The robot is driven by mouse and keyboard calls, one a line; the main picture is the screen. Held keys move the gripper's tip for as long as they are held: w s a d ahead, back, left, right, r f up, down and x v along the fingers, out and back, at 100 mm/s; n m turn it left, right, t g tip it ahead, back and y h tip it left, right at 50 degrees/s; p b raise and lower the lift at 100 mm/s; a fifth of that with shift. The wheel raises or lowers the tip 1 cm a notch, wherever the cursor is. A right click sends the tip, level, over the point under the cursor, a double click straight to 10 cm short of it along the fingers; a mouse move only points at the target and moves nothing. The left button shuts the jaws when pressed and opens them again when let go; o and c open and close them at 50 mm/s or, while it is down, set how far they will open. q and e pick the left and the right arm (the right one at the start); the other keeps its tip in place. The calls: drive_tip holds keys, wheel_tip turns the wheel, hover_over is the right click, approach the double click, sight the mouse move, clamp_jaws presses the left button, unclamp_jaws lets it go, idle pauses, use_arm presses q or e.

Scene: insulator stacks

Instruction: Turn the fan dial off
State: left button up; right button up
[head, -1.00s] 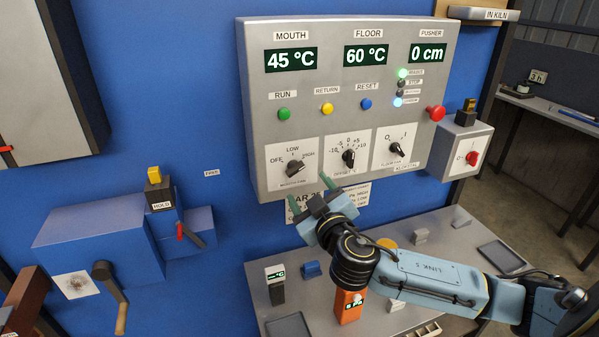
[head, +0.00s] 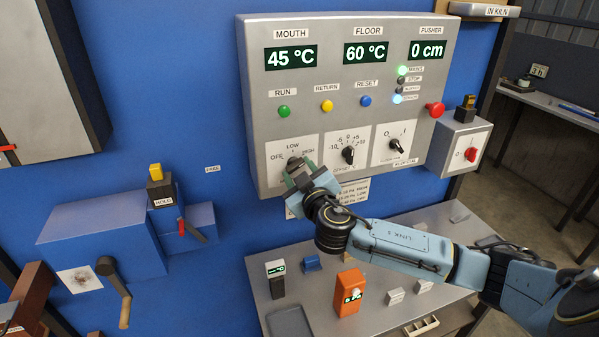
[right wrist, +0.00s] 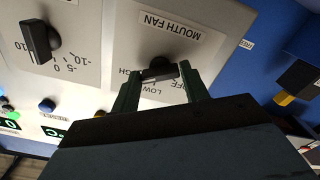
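The mouth fan dial (head: 292,164) is a black knob on a white plate at the lower left of the control panel, with OFF, LOW and HIGH marks. In the head view my right gripper (head: 297,176) is at the dial and covers part of it. In the right wrist view the knob (right wrist: 158,70) lies between the two green fingertips (right wrist: 160,82), one on each side. The fingers look spread; firm contact cannot be made out. The knob's long handle appears to lie toward HIGH. My left gripper is not in view.
The offset dial (head: 348,154) and another dial (head: 396,145) sit to the right on the same panel. A red button (head: 435,109) sticks out at the panel's right edge. Below, a grey table (head: 375,318) holds an orange meter (head: 348,292) and small blocks.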

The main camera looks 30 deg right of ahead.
drive_tip(key=c, duration=0.5)
drive_tip(key=shift+o, duration=0.2)
drive_tip(key=n+p, duration=0.1)
drive_tip(key=n, duration=0.4)
drive_tip(key=n+p, duration=0.1)
drive_tip(key=n, duration=0.3)
drive_tip(key=shift+d+r+p, duration=0.1)
drive_tip(key=shift+r+p, duration=0.05)
drive_tip(key=shift+p, duration=0.25)
drive_tip(key=n+p, duration=0.2)
drive_tip(key=n, duration=0.6)
drive_tip(key=shift+n+p, duration=0.3)
drive_tip(key=shift+p, duration=0.05)
drive_tip(key=n, duration=0.6)
drive_tip(key=shift+n, duration=0.3)
